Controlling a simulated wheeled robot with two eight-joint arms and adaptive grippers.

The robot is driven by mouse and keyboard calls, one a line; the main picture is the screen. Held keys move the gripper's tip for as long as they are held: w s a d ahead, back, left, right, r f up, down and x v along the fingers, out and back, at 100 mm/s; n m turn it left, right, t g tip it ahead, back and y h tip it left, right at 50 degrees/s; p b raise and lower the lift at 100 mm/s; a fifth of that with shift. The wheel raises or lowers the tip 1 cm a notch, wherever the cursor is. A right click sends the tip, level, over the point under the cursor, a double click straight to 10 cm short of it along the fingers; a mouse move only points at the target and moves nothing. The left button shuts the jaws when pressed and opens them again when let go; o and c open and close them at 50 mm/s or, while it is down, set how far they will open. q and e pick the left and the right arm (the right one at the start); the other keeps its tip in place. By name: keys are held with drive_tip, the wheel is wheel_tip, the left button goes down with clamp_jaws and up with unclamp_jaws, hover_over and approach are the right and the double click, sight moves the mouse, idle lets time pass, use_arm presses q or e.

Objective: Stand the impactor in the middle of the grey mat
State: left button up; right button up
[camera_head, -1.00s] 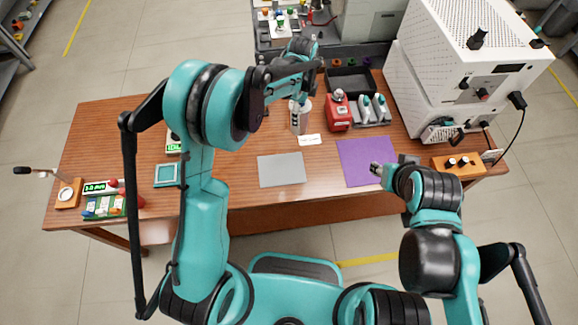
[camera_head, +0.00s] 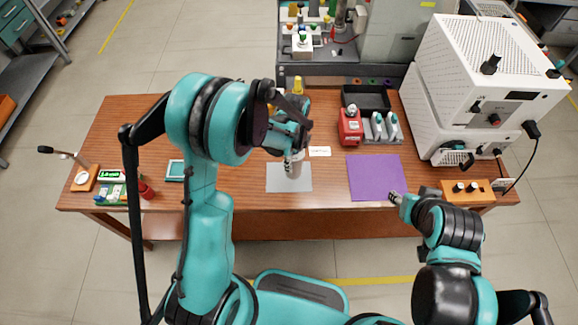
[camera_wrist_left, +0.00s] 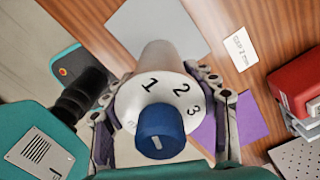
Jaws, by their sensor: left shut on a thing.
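The impactor is a pale upright cylinder (camera_head: 293,166) with a blue knob and a numbered top (camera_wrist_left: 168,95) in the left wrist view. My left gripper (camera_head: 291,150) is shut around its upper part; its fingers show on both sides of it in the left wrist view (camera_wrist_left: 163,112). In the head view its lower end appears over the middle of the grey mat (camera_head: 276,185); I cannot tell whether it touches. The mat also shows in the left wrist view (camera_wrist_left: 135,22). My right gripper (camera_head: 394,198) is by the purple mat's near right corner, its jaws too small to read.
The purple mat (camera_head: 372,178) lies right of the grey mat. A white label card (camera_head: 320,151), a red device (camera_head: 350,128) and a dark tray (camera_head: 366,96) are behind. White cabinets (camera_head: 475,85) stand at right. The wood left of the grey mat is mostly clear.

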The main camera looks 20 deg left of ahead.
use_arm(q)
drive_tip(key=shift+w+a+f, duration=0.2)
drive_tip(key=shift+a+f, duration=0.15)
drive_tip(key=shift+a, duration=0.15)
drive_tip(key=shift+w+a+f, duration=0.2)
drive_tip(key=shift+a+f, duration=0.15)
drive_tip(key=shift+a, duration=0.15)
wheel_tip(320, 180, down, 3)
drive_tip(key=shift+f+b, duration=0.1)
drive_tip(key=shift+b, duration=0.6)
drive_tip(key=shift+f, duration=0.35)
drive_tip(key=o, duration=1.8)
drive_tip(key=shift+f, duration=0.1)
